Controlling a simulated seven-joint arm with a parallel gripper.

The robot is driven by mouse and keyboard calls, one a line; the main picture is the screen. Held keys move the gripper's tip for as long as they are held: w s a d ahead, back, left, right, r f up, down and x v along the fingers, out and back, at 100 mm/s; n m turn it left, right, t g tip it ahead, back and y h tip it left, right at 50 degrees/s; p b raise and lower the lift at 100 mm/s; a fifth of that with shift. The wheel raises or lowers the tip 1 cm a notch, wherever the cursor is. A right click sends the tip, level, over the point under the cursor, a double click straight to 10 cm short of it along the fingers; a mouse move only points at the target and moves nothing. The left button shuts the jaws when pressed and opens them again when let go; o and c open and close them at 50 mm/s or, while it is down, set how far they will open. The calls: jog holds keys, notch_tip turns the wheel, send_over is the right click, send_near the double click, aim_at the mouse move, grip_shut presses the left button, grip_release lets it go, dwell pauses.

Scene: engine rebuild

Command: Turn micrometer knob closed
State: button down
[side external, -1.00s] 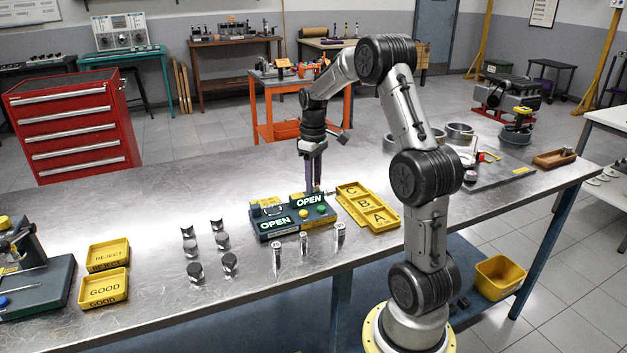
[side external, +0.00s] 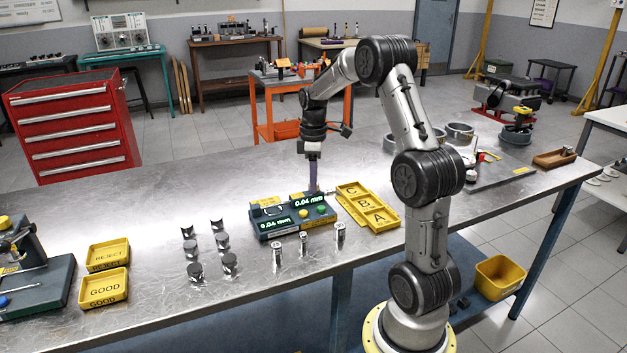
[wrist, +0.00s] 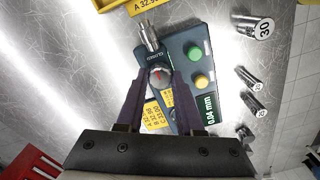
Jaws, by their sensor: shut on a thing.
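The micrometer unit (side external: 290,225) is a dark blue-grey block on the metal bench, with a green and a yellow button. Its two displays read 0.04 mm in the side view; one display (wrist: 210,108) also shows in the wrist view. The round silver knob (wrist: 160,75) with a red mark sits between my fingertips. A silver barrel (wrist: 150,37) sticks out beyond it. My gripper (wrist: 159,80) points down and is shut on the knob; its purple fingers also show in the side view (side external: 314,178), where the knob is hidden.
Yellow trays marked C, B and A (side external: 368,207) stand close right of the unit. Upright silver pins (side external: 303,241) stand in front of it, one marked 30 (wrist: 262,28). Dark-capped cylinders (side external: 222,243) and GOOD (side external: 103,288) and REJECT (side external: 108,255) trays are at left.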

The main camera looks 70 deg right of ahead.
jog(key=shift+r, duration=0.1)
jog(key=c, duration=0.5)
grip_release()
jog(key=shift+c, duration=0.2)
notch_tip(320, 180, up, 14)
dwell(0.4)
